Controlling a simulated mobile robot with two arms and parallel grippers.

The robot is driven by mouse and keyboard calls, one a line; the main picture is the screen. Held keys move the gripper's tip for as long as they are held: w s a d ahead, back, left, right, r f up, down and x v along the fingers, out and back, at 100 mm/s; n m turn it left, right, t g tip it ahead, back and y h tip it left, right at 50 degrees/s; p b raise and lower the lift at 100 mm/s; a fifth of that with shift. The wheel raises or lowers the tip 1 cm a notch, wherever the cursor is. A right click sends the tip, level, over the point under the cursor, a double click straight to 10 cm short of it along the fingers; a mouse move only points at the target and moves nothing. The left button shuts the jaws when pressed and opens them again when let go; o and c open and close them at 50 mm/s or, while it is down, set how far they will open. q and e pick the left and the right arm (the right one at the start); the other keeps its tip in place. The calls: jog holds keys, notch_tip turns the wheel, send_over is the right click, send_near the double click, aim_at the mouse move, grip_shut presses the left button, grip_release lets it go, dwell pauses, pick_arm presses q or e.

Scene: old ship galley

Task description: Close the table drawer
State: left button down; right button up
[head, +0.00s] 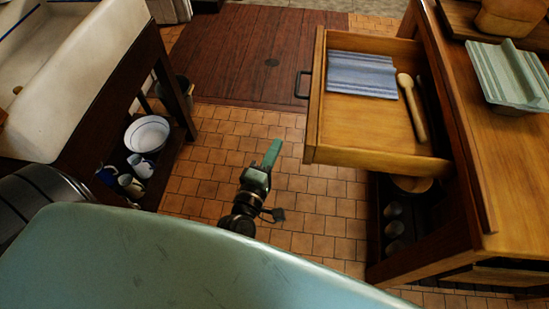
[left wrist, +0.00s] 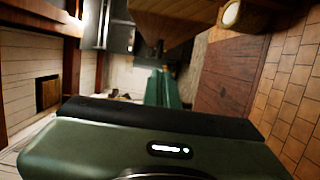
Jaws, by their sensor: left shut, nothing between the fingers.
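The table drawer (head: 375,158) is pulled well out of the wooden table (head: 505,165) at the right of the head view. Its front faces left and bears a dark handle (head: 302,84). A folded blue cloth (head: 362,75) and a wooden spoon (head: 413,108) lie inside. My left gripper (head: 273,150) is left of the drawer front, apart from it, over the tiled floor. Its green fingers are shut and empty; they also show in the left wrist view (left wrist: 160,88). My right gripper is not in view.
A white sink (head: 75,70) on a dark stand is at the left, with a bowl (head: 147,134) and mugs on its lower shelf. A green ribbed item (head: 508,75) lies on the tabletop. Tiled floor lies open between sink and table.

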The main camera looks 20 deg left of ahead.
pick_arm(q)
jog(key=w+d, duration=0.4)
jog(key=w, duration=0.2)
dwell(0.5)
